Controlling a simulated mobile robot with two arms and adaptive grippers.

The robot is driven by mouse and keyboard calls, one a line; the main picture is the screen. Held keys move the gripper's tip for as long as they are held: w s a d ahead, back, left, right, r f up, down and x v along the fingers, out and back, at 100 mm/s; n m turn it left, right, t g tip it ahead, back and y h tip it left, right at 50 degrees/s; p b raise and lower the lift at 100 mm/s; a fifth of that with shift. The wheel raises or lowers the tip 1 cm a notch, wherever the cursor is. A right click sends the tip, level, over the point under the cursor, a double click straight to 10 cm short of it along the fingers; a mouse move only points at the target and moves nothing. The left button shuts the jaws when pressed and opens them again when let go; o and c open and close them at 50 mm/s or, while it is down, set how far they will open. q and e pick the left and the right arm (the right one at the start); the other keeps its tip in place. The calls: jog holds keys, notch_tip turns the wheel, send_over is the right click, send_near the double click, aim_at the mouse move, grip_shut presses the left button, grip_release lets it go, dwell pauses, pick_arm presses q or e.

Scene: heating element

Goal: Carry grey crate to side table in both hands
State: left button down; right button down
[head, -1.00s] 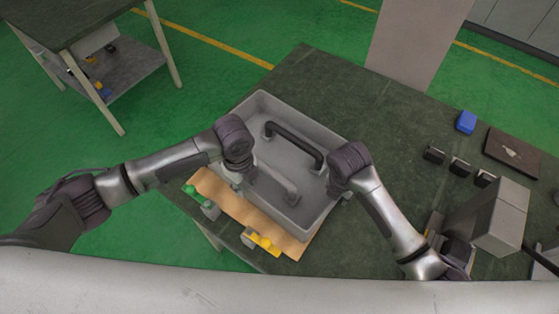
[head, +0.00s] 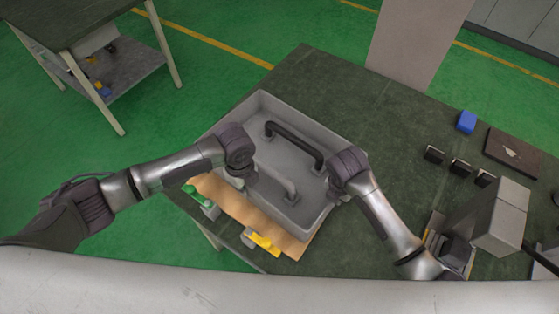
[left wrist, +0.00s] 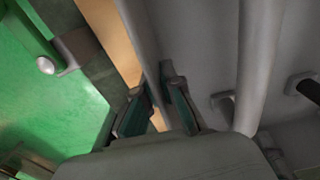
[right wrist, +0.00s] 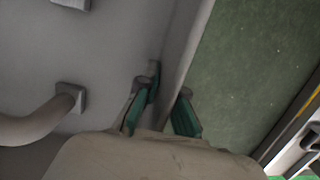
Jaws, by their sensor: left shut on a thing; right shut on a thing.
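The grey crate (head: 314,211) is an open box in the middle of the head view, resting on the dark green worktop. A black handle (head: 292,143) and a grey handle (head: 278,178) lie inside it. My left gripper (left wrist: 157,97) is shut on the crate's wall (left wrist: 145,40) at the left side. My right gripper (right wrist: 167,92) is shut on the opposite wall (right wrist: 186,60). In the head view my arms hide parts of both walls. A table (head: 60,22) with a lower shelf stands at the upper left; I cannot tell if it is the side table.
A tan board (head: 222,197) with green and yellow items lies along the crate's near left side. A blue block (head: 466,122), several small black blocks, a dark plate (head: 515,152) and a grey box (head: 499,220) are on the right. Green floor separates the two tables.

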pick_arm(q)
jog(key=shift+w+r, duration=0.1)
jog(key=shift+r, duration=0.15)
pick_arm(e)
jog(key=shift+w+r, duration=0.15)
jog(key=shift+r, duration=0.05)
